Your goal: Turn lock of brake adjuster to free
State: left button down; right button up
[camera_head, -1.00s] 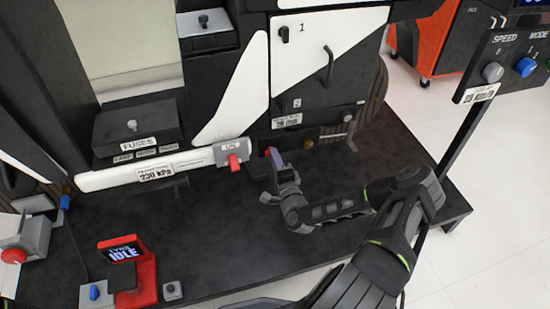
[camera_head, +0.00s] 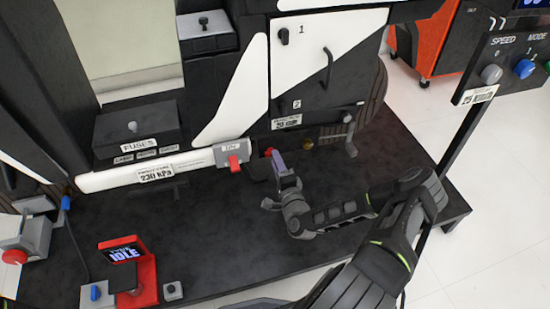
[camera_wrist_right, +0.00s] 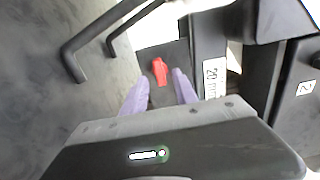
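A small red knob (camera_wrist_right: 160,72) sits on a dark plate (camera_wrist_right: 150,55) in the right wrist view. Its red edge also shows in the head view (camera_head: 268,152), beside the purple fingers. My right gripper (camera_wrist_right: 161,88) is open, with one purple finger on either side of the knob's near end. Whether the fingers touch it I cannot tell. In the head view my right gripper (camera_head: 279,164) is low in front of the rig, and its fingers overlap in line. Lock markings are not readable. My left gripper is not in view.
A grey box marked ON with a red switch (camera_head: 234,163) is close on the left. A white panel with a dark handle (camera_head: 327,68) is above. A grey crank (camera_head: 350,138) is to the right. The dark platform (camera_head: 210,230) has free room in front.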

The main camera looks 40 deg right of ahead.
jog(key=p+v, duration=0.1)
jog(key=v, duration=0.5)
jog(key=shift+a, duration=0.1)
dwell(0.3)
